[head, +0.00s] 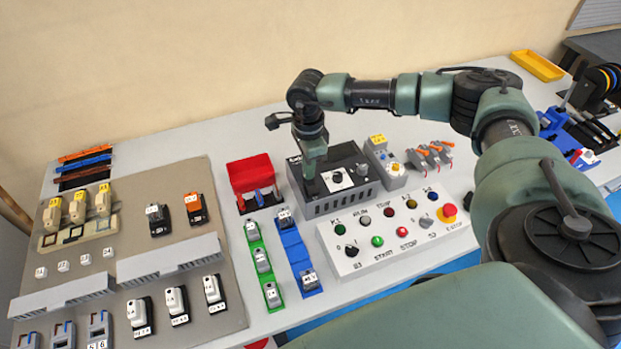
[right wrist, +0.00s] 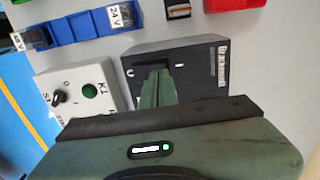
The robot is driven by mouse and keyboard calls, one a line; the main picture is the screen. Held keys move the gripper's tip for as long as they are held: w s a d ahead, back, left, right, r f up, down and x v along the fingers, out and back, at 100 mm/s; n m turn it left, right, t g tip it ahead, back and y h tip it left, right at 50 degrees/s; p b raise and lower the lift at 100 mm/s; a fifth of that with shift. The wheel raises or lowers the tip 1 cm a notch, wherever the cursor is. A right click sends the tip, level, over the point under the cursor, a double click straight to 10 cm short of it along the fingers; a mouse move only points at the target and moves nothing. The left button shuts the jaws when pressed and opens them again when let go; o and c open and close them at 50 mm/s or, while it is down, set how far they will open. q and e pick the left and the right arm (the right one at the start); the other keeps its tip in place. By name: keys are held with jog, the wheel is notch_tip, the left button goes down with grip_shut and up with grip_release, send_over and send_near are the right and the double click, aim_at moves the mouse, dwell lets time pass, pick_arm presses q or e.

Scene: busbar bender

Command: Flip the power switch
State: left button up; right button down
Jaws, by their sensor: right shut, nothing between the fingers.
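A black-topped box (head: 345,168) with grey slotted sides stands in the middle of the table. Its top carries white printing and a white plate with a dark knob (head: 338,178). In the right wrist view the box (right wrist: 205,62) shows lettering and small white marks on either side of my fingertips. My right gripper (head: 308,175) points down at the left part of the box top, shut and empty. In the right wrist view its closed fingers (right wrist: 157,78) cover part of the box top. I see no power switch clearly; contact cannot be told. My left gripper is not in view.
A white control panel (head: 350,262) with buttons and a knob is in front of the box. A red bin (head: 250,172) and green and blue strips (head: 290,243) are left. A grey module (head: 390,175) is close right. A component board (head: 150,240) fills the left.

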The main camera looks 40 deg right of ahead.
jog(key=shift+f+b, duration=0.85)
jog(key=shift+f, duration=0.2)
dwell(0.5)
jog(key=shift+r, duration=0.1)
jog(key=shift+r+p, duration=2.25)
jog(key=shift+r, duration=1.25)
